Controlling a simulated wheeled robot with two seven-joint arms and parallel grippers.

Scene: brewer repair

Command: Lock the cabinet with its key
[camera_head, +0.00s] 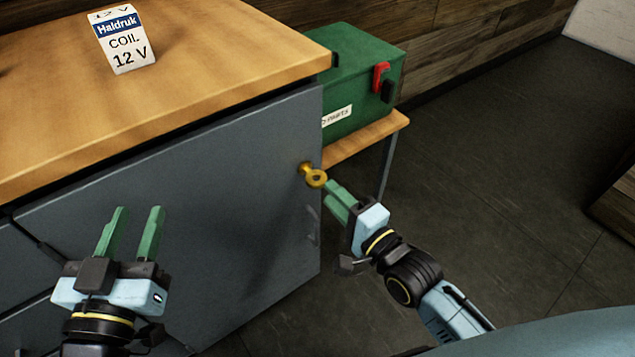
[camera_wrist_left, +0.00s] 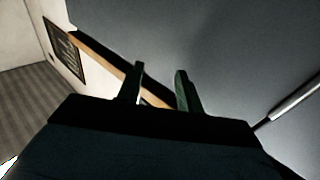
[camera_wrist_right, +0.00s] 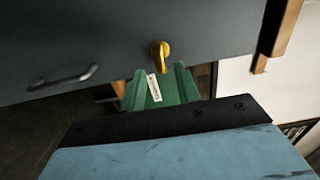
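The cabinet (camera_head: 200,200) has a dark grey front under a wooden top, and its door looks closed. The brass key (camera_head: 314,177) sticks out of the front near its right edge; it also shows in the right wrist view (camera_wrist_right: 160,54). How deep it sits in the lock is hidden. My left gripper (camera_head: 138,212) is open and empty before the cabinet's left part.
A green parts box (camera_head: 360,75) with a red latch stands on a low wooden bench (camera_head: 372,138) behind the cabinet. A coil carton (camera_head: 123,40) stands on the wooden top (camera_head: 190,75). A grey handle (camera_wrist_right: 62,78) shows in the right wrist view.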

